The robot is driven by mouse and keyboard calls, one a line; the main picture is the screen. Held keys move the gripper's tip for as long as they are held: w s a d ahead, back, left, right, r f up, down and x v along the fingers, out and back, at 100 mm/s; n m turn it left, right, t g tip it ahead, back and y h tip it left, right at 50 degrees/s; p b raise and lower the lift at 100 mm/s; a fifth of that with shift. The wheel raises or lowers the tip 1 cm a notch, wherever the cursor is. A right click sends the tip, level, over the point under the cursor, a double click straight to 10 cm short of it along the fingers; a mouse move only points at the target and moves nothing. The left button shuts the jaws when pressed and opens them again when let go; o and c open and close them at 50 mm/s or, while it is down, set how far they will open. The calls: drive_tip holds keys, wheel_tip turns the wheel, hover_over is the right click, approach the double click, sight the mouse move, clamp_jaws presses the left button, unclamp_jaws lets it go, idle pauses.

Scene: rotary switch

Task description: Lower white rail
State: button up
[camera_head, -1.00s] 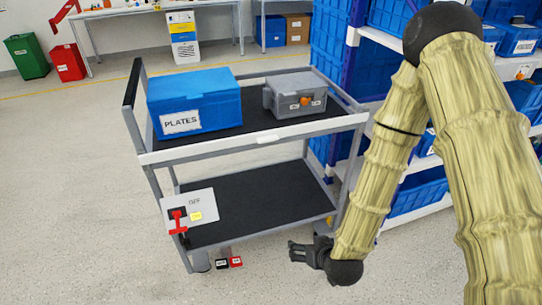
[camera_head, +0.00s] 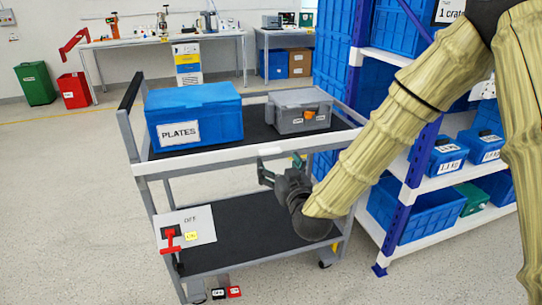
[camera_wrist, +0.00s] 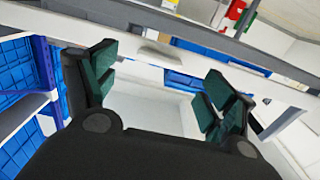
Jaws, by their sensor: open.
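In the wrist view my gripper (camera_wrist: 160,78) is open, with a pale surface between and beyond the fingers. A light bar with a small tab crosses above the fingers there. I cannot tell whether a finger touches the rail.
On the upper shelf stand a blue PLATES box (camera_head: 195,115) and a grey case (camera_head: 298,110). A panel with a red switch handle (camera_head: 169,241) hangs at the cart's lower left. Blue shelving with bins (camera_head: 410,205) stands at right.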

sight(272, 154)
drive_tip(key=x, duration=0.6)
drive_tip(key=shift+w+a, duration=0.1)
drive_tip(key=shift+w, duration=0.25)
drive_tip(key=c, duration=1.5)
drive_tip(key=shift+o, duration=0.2)
wheel_tip(272, 154, down, 6)
drive_tip(key=shift+s+r+b, duration=0.1)
drive_tip(key=shift+b, duration=1.05)
drive_tip(key=o, duration=1.5)
drive_tip(key=shift+c, duration=0.2)
drive_tip(key=v, duration=1.2)
